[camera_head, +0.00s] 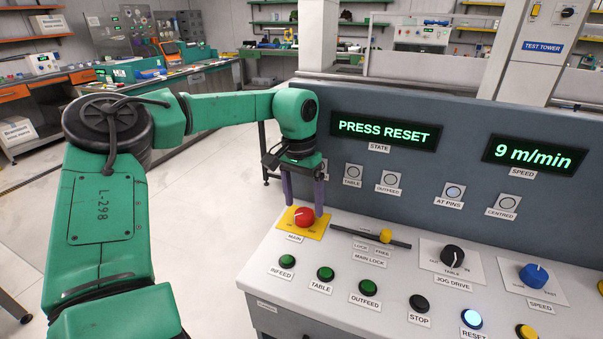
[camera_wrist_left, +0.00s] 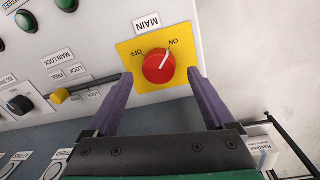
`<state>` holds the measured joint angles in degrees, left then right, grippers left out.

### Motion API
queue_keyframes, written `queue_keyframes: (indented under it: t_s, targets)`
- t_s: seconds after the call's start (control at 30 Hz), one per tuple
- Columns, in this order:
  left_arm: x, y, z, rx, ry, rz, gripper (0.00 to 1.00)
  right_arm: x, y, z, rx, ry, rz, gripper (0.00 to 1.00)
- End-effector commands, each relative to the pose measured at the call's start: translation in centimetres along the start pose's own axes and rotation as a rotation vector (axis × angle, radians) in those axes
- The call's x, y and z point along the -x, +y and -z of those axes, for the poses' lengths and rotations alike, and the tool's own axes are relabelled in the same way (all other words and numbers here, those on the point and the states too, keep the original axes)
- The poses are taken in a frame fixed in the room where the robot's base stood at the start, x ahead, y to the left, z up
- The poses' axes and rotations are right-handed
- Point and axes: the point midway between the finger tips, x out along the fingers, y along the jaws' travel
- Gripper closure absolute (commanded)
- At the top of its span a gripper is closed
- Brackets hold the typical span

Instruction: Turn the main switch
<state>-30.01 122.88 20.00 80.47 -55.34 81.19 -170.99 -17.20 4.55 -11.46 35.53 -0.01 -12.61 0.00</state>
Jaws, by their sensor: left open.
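The main switch (camera_head: 304,217) is a red round knob on a yellow plate (camera_head: 285,221) at the left end of the console. In the left wrist view the knob (camera_wrist_left: 158,68) has a white pointer aimed at the ON mark. My left gripper (camera_head: 304,195) is open, with its purple fingers pointing down at the knob. In the left wrist view its fingertips (camera_wrist_left: 160,76) lie on either side of the knob, with gaps visible; contact cannot be told. My right gripper is not in view.
The main lock slider (camera_head: 385,236) sits right of the switch, nearer the FREE label. Green buttons (camera_head: 326,273) are in front. The state display (camera_head: 386,131) reads PRESS RESET. The reset button (camera_head: 472,319) glows blue. The upright panel (camera_head: 463,137) rises behind the switch.

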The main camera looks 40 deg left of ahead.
Motion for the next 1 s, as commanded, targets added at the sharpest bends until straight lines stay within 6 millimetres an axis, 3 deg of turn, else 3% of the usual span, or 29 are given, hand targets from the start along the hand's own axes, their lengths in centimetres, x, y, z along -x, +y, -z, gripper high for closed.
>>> queue_keyframes:
  t_s: [0.17,0.3,0.43,0.6,1.0]
  targets:
    - [4.5,0.0,0.1,0.001,0.006,0.000,0.13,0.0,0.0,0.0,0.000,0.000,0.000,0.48]
    - [8.7,0.1,0.1,0.000,0.004,-0.003,0.13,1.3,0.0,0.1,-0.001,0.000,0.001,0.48]
    - [11.6,0.1,0.0,0.000,0.002,-0.002,0.13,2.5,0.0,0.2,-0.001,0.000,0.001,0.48]
    - [12.7,0.0,0.0,0.001,0.001,-0.001,0.13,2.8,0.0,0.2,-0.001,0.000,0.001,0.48]
    - [12.6,0.0,0.0,0.000,0.002,-0.001,0.13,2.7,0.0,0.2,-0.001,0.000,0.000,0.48]
